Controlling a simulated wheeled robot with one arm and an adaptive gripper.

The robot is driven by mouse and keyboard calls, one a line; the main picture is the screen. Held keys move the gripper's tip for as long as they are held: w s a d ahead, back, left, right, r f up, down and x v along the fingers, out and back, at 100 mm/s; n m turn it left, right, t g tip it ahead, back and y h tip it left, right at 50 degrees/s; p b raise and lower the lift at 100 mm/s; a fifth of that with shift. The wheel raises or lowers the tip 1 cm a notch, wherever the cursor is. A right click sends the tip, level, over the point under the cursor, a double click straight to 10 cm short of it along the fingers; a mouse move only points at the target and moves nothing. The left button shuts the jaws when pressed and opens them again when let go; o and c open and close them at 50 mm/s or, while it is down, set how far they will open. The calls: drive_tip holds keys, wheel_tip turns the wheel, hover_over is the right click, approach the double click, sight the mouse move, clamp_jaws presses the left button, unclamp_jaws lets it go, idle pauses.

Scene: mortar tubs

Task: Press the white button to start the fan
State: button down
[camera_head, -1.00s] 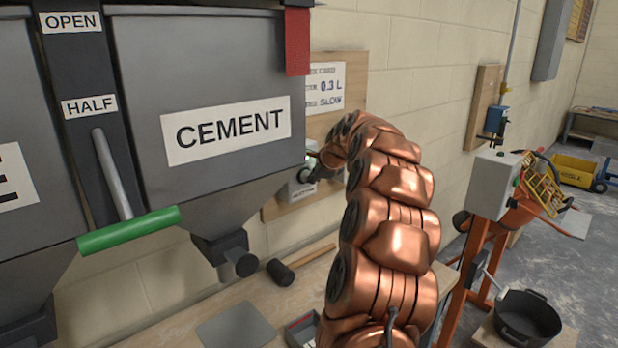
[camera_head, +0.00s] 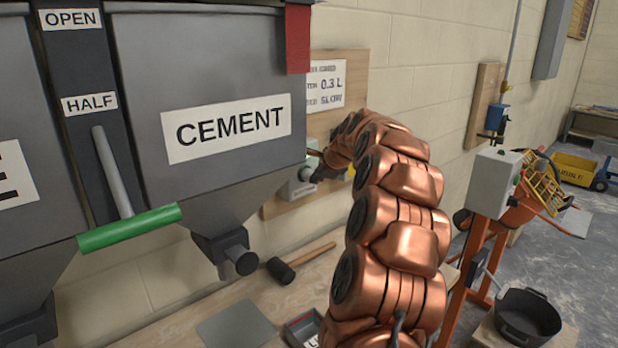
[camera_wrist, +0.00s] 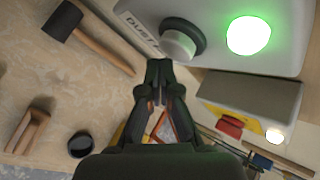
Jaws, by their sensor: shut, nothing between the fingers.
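The white button (camera_wrist: 177,45), round with a dark collar, sits on a grey box (camera_wrist: 225,15) marked "DUST…" in the wrist view. A round lamp (camera_wrist: 248,36) beside it glows bright green. My gripper (camera_wrist: 158,70) is shut and empty, with its fingertips just below and left of the button; I cannot tell whether they touch it. In the head view the grey box (camera_head: 297,187) is on a wooden board on the wall, partly hidden by my copper arm and the cement hopper. I see no fan in either view.
The cement hopper (camera_head: 215,105) hangs close left of the arm. A mallet (camera_head: 282,271) and a grey plate (camera_head: 236,328) lie on the bench below. A second box (camera_wrist: 250,100) with a red-and-yellow part is near the gripper. An orange mixer stand (camera_head: 478,265) and black bucket (camera_head: 528,315) stand right.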

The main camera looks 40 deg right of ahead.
drive_tip(key=shift+s+b, duration=0.6)
drive_tip(key=shift+s, duration=2.15)
